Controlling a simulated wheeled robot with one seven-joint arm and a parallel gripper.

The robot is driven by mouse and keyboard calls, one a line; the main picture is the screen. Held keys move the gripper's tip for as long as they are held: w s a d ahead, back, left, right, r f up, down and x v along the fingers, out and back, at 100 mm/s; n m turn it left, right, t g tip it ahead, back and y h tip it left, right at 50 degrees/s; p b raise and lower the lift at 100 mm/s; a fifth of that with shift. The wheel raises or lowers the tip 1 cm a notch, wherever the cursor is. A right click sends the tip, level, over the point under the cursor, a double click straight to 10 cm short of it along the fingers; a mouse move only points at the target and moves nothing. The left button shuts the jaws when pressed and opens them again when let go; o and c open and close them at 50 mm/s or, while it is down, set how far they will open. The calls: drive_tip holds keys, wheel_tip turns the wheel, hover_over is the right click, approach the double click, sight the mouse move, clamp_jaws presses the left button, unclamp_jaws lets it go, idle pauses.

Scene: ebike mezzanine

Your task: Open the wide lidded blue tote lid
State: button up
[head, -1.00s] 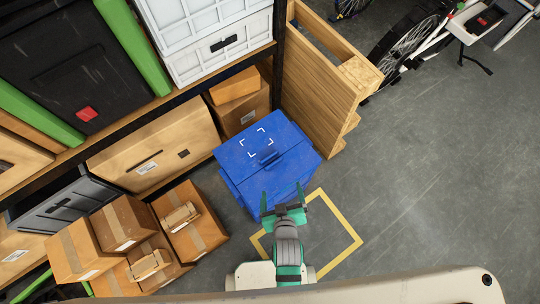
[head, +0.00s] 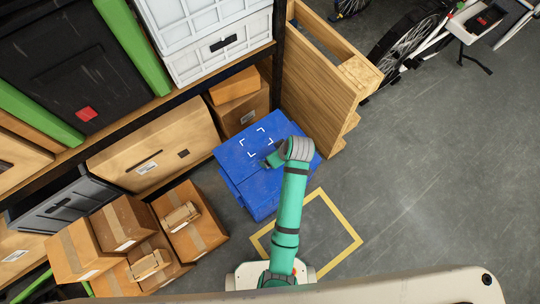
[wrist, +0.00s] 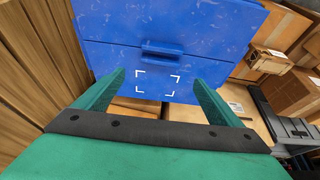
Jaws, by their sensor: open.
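The wide blue tote (head: 249,192) stands on the floor beside the shelf. Its lid (head: 235,152) lies flat and looks shut, with white corner marks printed on it. In the wrist view the tote lid (wrist: 205,27) fills the upper middle, with a seam across it and a raised blue handle (wrist: 168,52) near the seam. My gripper (wrist: 158,78) is open and empty over the lid. In that view the handle lies just beyond the fingertips, roughly centred between them. In the head view my arm hides the handle and most of the gripper.
A wooden crate (head: 318,92) stands close to the tote's right. Cardboard boxes (head: 187,220) are stacked to its left, and a shelf with white bins (head: 222,45) rises behind. The floor to the right is clear around a yellow marked square (head: 345,222).

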drive_tip(key=x, duration=1)
drive_tip(key=shift+f, duration=0.3)
